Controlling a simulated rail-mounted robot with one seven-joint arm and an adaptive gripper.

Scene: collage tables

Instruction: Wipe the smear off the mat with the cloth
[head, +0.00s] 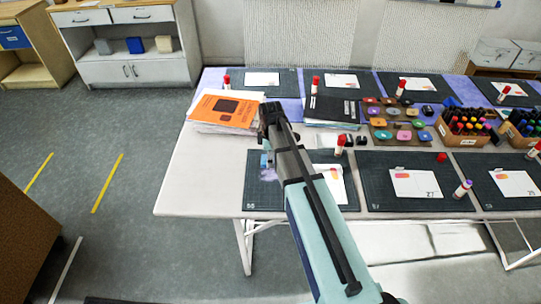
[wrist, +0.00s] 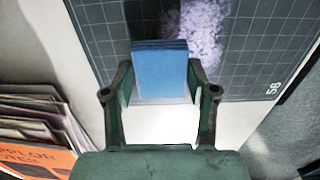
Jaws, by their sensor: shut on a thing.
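My gripper (wrist: 160,82) is shut on a folded blue cloth (wrist: 160,68), which sticks out between the two fingers. A bit of the cloth (head: 264,160) also shows in the head view, beside my arm. The dark gridded mat (wrist: 110,45) lies below and beyond the fingers; in the head view it is the front left mat (head: 254,198). A pale purple smear (wrist: 197,28) lies on it, just beyond and right of the cloth. The smear (head: 268,174) is partly hidden by my arm in the head view. I cannot tell whether the cloth touches the mat.
A paper stack with an orange sheet (head: 228,108) lies at the table's left. A glue stick (head: 340,145) and a white card (head: 333,180) are at the mat's right. More mats, ink pads (head: 403,136) and a marker box (head: 466,128) lie farther right. The table's front left corner is clear.

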